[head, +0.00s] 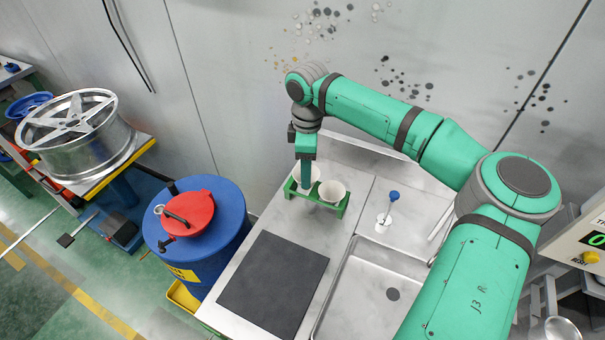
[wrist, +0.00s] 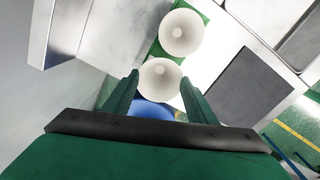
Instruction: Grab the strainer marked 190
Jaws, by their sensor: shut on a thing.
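Two white cup-shaped strainers sit in a green rack (head: 323,202) on the steel counter. My gripper (head: 306,182) points down at the left strainer (head: 316,171) and partly hides it. In the wrist view, my fingers (wrist: 159,84) stand on either side of this strainer (wrist: 160,72) and are shut on it. It still appears to be in or just above the rack. The other strainer (head: 332,191) stands beside it and also shows above it in the wrist view (wrist: 180,32). No number is readable on either strainer.
A blue-tipped tool (head: 393,197) stands in a white holder right of the rack. A dark mat (head: 273,285) and a sink basin (head: 368,290) lie nearer. A blue drum (head: 214,239) with a red lid stands left of the counter. The wall rises close behind.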

